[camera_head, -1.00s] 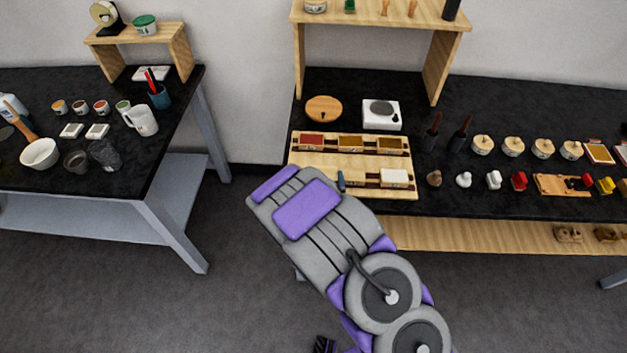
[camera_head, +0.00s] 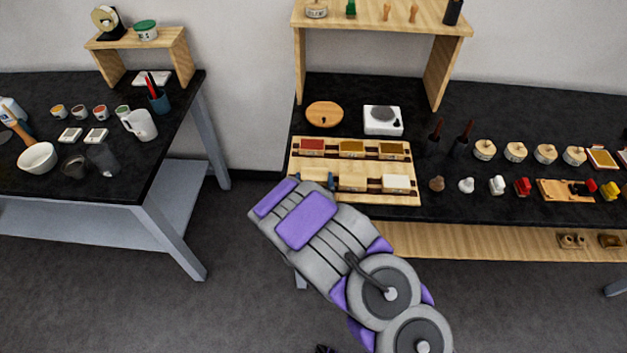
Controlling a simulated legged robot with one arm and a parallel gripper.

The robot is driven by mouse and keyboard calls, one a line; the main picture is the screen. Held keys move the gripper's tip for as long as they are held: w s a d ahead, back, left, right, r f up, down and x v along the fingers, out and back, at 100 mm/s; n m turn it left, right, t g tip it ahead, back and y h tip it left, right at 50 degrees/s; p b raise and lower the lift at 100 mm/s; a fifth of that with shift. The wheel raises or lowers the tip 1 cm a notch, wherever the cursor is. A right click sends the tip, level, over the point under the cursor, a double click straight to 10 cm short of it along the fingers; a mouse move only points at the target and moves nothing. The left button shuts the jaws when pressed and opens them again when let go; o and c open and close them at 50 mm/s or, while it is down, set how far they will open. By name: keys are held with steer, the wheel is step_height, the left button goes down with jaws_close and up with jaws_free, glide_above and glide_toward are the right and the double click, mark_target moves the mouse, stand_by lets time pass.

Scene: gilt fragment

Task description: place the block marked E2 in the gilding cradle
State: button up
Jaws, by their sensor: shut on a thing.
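A pale wooden rack (camera_head: 300,170) lies at the left end of the right black bench. Its back row holds a red-topped block (camera_head: 313,145) and two gold-brown-topped blocks (camera_head: 351,147) (camera_head: 391,148). Its front row shows a tan block (camera_head: 352,182) and a white-topped block (camera_head: 396,182). No E2 mark is readable, and I cannot tell which part is the gilding cradle. My grey and purple arm covers the rack's front left corner. A small blue thing (camera_head: 331,180) shows at the arm's edge, too small to identify.
A round wooden board (camera_head: 325,114) and a white hotplate-like device (camera_head: 383,120) stand behind the rack. Several small knobs, stamps and pots line the bench to the right. A left bench (camera_head: 110,185) holds bowls and cups. Open floor lies between the benches.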

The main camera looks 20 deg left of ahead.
steer(key=o, duration=0.7)
steer(key=shift+c, duration=0.2)
steer(key=p+v, duration=0.2)
steer(key=v, duration=1)
